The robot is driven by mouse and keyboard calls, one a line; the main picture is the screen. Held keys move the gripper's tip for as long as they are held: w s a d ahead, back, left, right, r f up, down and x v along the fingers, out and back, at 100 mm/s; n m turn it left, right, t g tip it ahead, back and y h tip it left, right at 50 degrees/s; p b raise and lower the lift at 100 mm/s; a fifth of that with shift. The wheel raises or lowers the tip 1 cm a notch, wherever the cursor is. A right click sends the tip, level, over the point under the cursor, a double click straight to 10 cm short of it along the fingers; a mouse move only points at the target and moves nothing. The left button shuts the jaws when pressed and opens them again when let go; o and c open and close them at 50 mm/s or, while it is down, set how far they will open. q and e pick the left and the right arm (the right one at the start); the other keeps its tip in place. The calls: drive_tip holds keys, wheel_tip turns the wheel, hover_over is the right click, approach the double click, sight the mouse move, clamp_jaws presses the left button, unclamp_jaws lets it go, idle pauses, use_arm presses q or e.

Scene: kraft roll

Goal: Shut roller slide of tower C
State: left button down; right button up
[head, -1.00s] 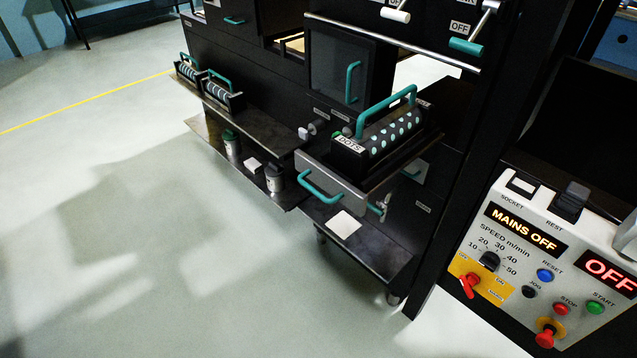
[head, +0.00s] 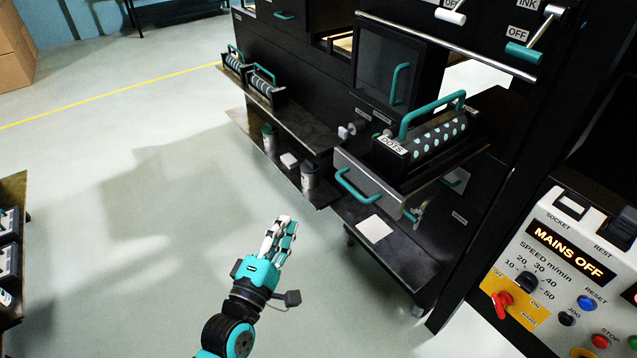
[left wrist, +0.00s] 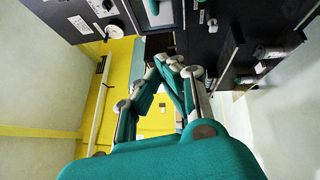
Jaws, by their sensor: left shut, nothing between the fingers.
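The roller slide (head: 388,199) is a drawer with a grey front plate, and it sticks out of the black press tower. Its teal handle (head: 356,188) faces the open floor. A roller cassette (head: 434,140), labelled DOTS, with pale dots and a teal carrying handle, sits on the slide. I cannot read a tower letter. My left gripper (head: 284,227) is shut and empty, over the floor to the lower left of the handle and apart from it. Its shut fingers (left wrist: 176,66) also show in the left wrist view. My right gripper is not in view.
A lower shelf (head: 405,258) with a white pad juts out below the slide. A shelf (head: 300,130) with two more roller cassettes is further left. A control panel (head: 570,260) reading MAINS OFF stands at right.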

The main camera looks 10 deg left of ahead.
use_arm(q)
drive_tip(key=d+p+x, duration=0.2)
drive_tip(key=p+x, duration=0.1)
drive_tip(key=x, duration=0.9)
drive_tip(key=shift+d, duration=0.4)
drive_tip(key=shift+r, duration=0.1)
